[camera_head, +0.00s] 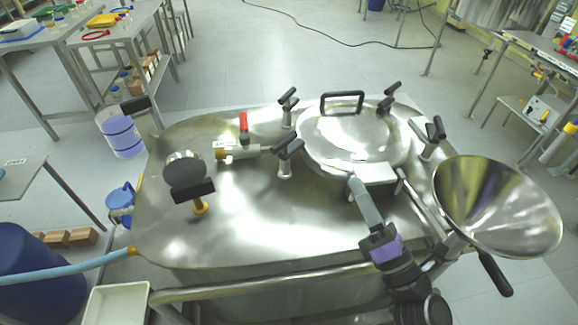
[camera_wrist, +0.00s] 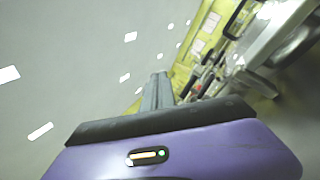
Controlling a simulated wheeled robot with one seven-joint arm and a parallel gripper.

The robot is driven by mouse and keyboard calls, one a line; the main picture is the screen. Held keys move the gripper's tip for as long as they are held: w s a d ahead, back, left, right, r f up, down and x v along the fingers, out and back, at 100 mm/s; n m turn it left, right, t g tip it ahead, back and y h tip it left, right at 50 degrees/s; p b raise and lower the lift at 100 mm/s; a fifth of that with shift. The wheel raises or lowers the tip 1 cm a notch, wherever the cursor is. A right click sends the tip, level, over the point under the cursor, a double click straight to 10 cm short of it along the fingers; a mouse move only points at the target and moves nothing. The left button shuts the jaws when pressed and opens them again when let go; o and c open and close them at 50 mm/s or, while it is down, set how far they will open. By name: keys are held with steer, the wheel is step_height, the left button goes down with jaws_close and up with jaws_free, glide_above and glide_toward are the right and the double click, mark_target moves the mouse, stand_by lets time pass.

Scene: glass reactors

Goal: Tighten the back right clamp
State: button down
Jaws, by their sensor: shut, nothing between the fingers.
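A steel reactor top (camera_head: 240,215) carries a round hatch lid (camera_head: 335,125) with a black handle (camera_head: 342,96). Black-handled clamps stand around the lid. The back right clamp (camera_head: 388,98) is at the lid's far right edge, with its handle tilted. Another clamp (camera_head: 430,138) is further right, one is at the back left (camera_head: 288,106), and one is at the front left (camera_head: 287,158). My gripper (camera_head: 356,184) is shut and empty, over the lid's front edge, apart from the back right clamp.
A steel funnel (camera_head: 498,205) stands right of my arm. A red-handled valve (camera_head: 243,125) and a gauge (camera_head: 184,170) rise from the reactor top. A front rail (camera_head: 270,290) runs along the reactor. The air above the lid is mostly clear.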

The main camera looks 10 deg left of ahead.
steer(key=a+f+n+g, duration=0.1)
steer(key=f+n, duration=0.1)
steer(key=n, duration=0.2)
steer(key=w+a+f+n+g+y, duration=0.1)
steer(key=a+f+n+g, duration=0.1)
steer(key=n, duration=0.2)
steer(key=a+f+n+g+y, duration=0.1)
steer(key=a+f+n+g, duration=0.1)
steer(key=f+n, duration=0.1)
steer(key=shift+w+a+f+n, duration=0.1)
steer(key=shift+w+a+n, duration=0.1)
steer(key=shift+n, duration=0.3)
steer(key=shift+s+a+n+g+y, duration=0.2)
steer(key=shift+n+g+y, duration=0.1)
steer(key=shift+n, duration=0.3)
steer(key=p+x, duration=0.1)
steer(key=x, duration=1.3)
steer(key=shift+a+m+t+h+b, duration=0.8)
steer(key=shift+a+t+h+b, duration=0.15)
steer(key=shift+a, duration=0.25)
